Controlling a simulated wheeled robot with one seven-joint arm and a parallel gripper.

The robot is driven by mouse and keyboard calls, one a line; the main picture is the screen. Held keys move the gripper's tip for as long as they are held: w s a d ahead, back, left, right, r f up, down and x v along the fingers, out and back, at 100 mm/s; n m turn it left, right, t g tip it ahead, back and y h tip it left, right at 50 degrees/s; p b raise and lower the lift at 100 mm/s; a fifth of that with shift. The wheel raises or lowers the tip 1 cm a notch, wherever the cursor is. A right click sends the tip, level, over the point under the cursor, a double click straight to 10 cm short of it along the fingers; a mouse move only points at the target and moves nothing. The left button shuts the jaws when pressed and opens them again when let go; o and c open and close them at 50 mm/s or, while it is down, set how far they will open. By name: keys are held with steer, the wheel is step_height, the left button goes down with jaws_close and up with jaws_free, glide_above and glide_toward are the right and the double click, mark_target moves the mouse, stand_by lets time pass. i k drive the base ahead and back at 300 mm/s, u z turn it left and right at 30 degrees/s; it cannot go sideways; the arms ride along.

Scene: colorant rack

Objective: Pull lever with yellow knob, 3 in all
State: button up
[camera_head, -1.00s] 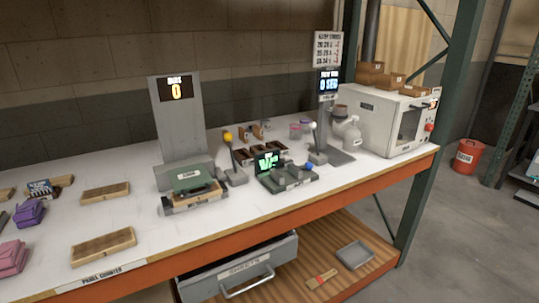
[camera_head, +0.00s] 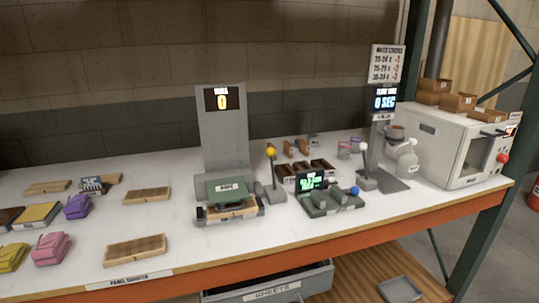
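The lever with the yellow knob (camera_head: 271,152) stands upright on a small grey base, just right of a tall grey panel (camera_head: 222,130) whose display reads 0. A press-like device with a green block (camera_head: 227,190) sits in front of that panel. A second lever with a white knob (camera_head: 364,146) stands farther right beside another display post. A dark device with a green-lit screen and a blue knob (camera_head: 355,191) lies between the two levers. My gripper is not in view.
A white oven-like box (camera_head: 455,150) with small cartons on top stands at the right end of the bench. An open drawer (camera_head: 268,287) sits below the front edge.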

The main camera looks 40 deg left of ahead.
mark_target(271, 152)
steer(key=u, duration=0.5)
steer(key=i, duration=1)
steer(key=u, duration=1)
steer(key=i, duration=0.35)
steer(key=u, duration=0.2)
